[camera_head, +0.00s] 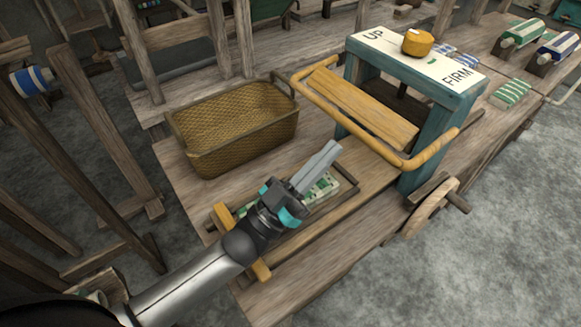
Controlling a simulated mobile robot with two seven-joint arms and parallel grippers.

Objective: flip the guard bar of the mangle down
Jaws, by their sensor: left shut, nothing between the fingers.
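The mangle (357,72) is a teal frame with a white top marked UP and FIRM and a yellow knob (417,42) on it. Its guard bar (345,125) is a yellow rounded bar that juts out in front of the frame, around a slatted yellow board (362,105). A wooden crank wheel (432,207) is on the mangle's near right side. My left gripper (333,147) is shut and empty. My right gripper is out of view.
A wicker basket (195,160) stands left of the mangle on the wooden table (185,185). Under my left gripper lies a wooden tray (345,205) with green and white cloth (325,187). Striped cloth (511,92) and rolls (522,35) lie behind the mangle.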

